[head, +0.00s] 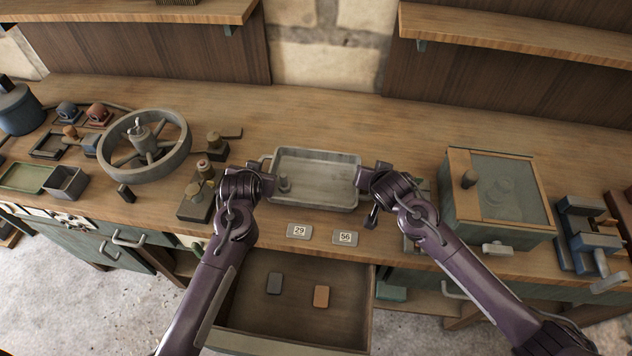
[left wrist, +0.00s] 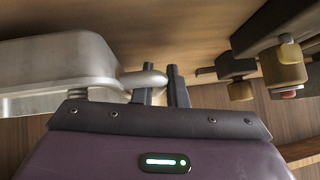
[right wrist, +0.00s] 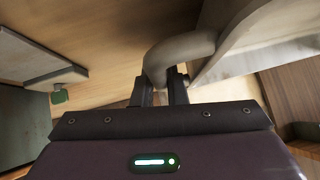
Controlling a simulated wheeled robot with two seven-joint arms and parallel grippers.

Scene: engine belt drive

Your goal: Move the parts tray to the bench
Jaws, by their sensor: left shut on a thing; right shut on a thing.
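My right gripper (head: 364,178) is at the right end, shut on the other handle, a curved grey bar (right wrist: 178,55) in the right wrist view. The tray looks level, on or just above the bench top; I cannot tell which.
An open drawer (head: 290,338) with two small blocks juts out below the tray. A spoked wheel (head: 145,148) stands left, a glass-topped box (head: 498,198) right. The bench behind the tray is clear.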

